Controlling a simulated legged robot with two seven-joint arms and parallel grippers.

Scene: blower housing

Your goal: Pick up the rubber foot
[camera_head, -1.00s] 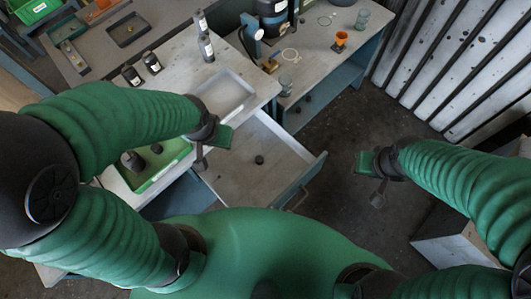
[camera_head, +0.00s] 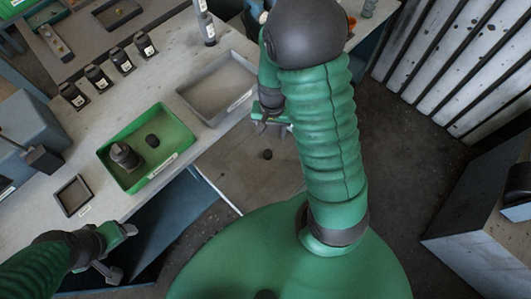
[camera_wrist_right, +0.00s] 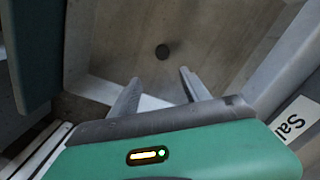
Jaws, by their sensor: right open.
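A small dark round piece, which looks like the rubber foot (camera_head: 267,154), lies on the bare bottom of the open drawer (camera_head: 238,170). It also shows in the right wrist view (camera_wrist_right: 162,51), beyond the fingertips and roughly in line with the gap between them. My right gripper (camera_head: 268,126) is above the drawer, open and empty, apart from the piece. In the right wrist view its two fingers (camera_wrist_right: 160,76) are spread. My left gripper (camera_head: 120,252) is at the lower left by the bench edge; its jaw opening is unclear.
A green tray (camera_head: 107,163) holds a larger dark part and a small dark one. A grey tray (camera_head: 187,98) stands on the bench behind the drawer. Several dark bottles (camera_head: 97,77) stand on the bench. My right arm hides part of the drawer.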

